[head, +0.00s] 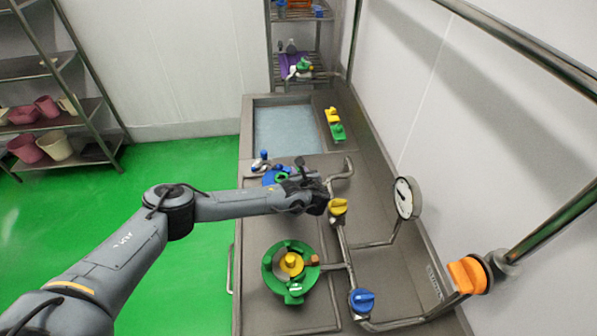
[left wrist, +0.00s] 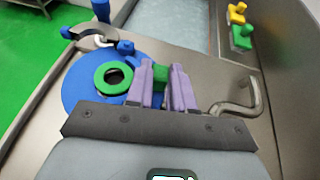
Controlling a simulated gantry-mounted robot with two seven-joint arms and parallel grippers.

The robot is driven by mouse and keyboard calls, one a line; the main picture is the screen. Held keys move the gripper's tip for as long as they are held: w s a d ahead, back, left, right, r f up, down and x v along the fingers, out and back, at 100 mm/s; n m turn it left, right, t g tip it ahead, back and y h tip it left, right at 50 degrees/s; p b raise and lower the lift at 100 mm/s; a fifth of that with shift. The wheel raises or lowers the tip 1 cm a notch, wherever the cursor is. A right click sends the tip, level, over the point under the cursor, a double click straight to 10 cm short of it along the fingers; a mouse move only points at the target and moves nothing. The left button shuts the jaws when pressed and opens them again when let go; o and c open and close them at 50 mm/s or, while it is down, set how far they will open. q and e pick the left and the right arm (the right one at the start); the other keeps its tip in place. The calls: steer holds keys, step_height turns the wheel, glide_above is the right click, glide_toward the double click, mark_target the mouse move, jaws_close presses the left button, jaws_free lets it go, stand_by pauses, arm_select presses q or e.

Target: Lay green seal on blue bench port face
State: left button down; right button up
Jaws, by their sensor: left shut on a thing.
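The blue bench port (head: 268,180) is a round blue disc on the steel bench, partly hidden behind my left gripper in the head view. It also shows in the left wrist view (left wrist: 80,88). The green seal (left wrist: 113,67) is a flat ring with a dark hole, seen over the blue face. My left gripper (left wrist: 161,78) is shut with its purple fingers on a green part beside the ring, which looks like the seal's tab; a finger hides the join. I cannot tell whether the ring touches the face. My right gripper is not in view.
A green port with a yellow centre (head: 291,264) stands nearer on the bench. Pipes with a yellow valve (head: 338,206), a blue valve (head: 362,300) and a gauge (head: 405,198) run along the right. A sink (head: 287,130) lies beyond the blue port.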

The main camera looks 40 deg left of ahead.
arm_select(q)
steer(key=shift+f+b, duration=0.4)
steer(key=shift+f, duration=0.15)
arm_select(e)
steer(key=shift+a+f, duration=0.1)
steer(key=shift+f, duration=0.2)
arm_select(q)
steer(key=c, duration=0.9)
jaws_free()
steer(key=v, duration=1.1)
steer(key=shift+p, duration=0.45)
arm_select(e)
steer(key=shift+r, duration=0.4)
